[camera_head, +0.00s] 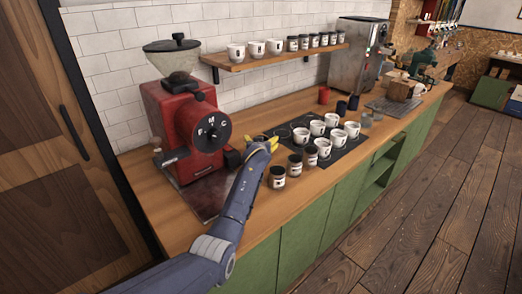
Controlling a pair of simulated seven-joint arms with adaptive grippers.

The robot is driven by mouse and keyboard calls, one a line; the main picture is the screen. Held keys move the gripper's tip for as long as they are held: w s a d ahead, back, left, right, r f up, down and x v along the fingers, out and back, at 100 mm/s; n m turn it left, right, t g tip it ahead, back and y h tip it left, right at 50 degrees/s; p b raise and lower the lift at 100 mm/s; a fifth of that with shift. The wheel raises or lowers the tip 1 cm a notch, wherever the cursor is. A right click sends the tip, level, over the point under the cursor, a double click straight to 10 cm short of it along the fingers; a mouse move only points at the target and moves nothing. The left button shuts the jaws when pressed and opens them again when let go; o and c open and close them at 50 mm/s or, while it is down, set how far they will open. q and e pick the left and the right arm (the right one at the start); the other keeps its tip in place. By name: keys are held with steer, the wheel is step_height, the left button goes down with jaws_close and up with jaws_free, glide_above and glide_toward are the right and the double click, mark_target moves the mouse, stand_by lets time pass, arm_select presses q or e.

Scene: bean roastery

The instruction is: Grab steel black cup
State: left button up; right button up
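My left gripper (262,143), with yellow fingertips, is over the counter just right of the red grinder. A dark rounded shape (260,137) shows right behind its fingers; it may be a black cup, but it is mostly hidden. I cannot tell whether the fingers touch it or how far they are open. Two dark cups, one nearer (341,108) and one farther (353,102), stand upright behind the white cups, well away from the gripper. A red cup (324,95) stands beside them. My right gripper is not in view.
The red grinder (187,125) stands left of the gripper. Several white cups (325,146) stand on a black mat (342,153). Dark labelled jars (277,178) line the front edge, close to my forearm. A wooden shelf (285,57) with cups and jars hangs above.

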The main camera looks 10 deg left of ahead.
arm_select(q)
steer(key=shift+w+a+f, duration=0.15)
steer(key=shift+w, duration=0.5)
steer(key=c, duration=1.3)
steer(key=shift+c, duration=0.3)
